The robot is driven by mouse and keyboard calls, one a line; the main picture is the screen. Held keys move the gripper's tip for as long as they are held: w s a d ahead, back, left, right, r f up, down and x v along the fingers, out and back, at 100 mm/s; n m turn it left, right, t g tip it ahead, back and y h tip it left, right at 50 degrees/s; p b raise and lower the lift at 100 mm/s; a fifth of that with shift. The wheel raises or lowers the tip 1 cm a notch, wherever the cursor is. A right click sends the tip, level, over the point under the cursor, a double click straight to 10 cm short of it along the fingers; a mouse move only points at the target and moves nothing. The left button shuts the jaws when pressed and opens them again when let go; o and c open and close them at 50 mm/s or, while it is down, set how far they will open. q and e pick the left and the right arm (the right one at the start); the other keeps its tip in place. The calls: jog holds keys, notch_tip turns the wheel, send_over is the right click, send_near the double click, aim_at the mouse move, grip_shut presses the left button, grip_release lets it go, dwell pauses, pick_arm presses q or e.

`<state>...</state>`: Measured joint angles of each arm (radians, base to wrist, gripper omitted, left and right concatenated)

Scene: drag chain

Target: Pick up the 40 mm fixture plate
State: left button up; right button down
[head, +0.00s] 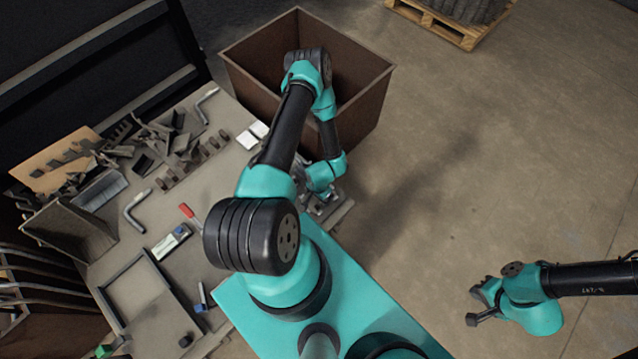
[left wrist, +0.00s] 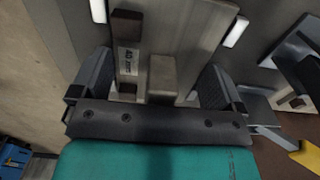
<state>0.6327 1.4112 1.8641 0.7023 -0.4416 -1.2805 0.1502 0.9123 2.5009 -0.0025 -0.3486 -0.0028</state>
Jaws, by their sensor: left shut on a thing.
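The 40 mm fixture plate (left wrist: 128,68) is a grey metal piece with upright blocks and a white label that seems to read 40 mm. In the left wrist view it stands between the two dark fingers of my left gripper (left wrist: 153,82), which is shut on it. In the head view my left gripper (head: 322,203) is at the right edge of the workbench, with a grey metal piece under it, partly hidden by my arm. My right gripper (head: 482,302) hangs over the bare floor, away from the bench; its jaw opening is too small to judge.
The workbench (head: 205,185) carries a heap of metal parts (head: 150,140), a red-handled tool (head: 187,211) and a framed tray (head: 150,297). A large brown bin (head: 365,105) stands behind my left arm. A pallet (head: 440,22) is far back. The floor at right is clear.

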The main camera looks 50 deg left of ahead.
pick_arm(q)
jog(key=shift+c, duration=0.8)
jog(key=shift+r, duration=0.15)
notch_tip(320, 180, up, 9)
jog(key=shift+f, duration=0.1)
jog(key=shift+r, duration=0.5)
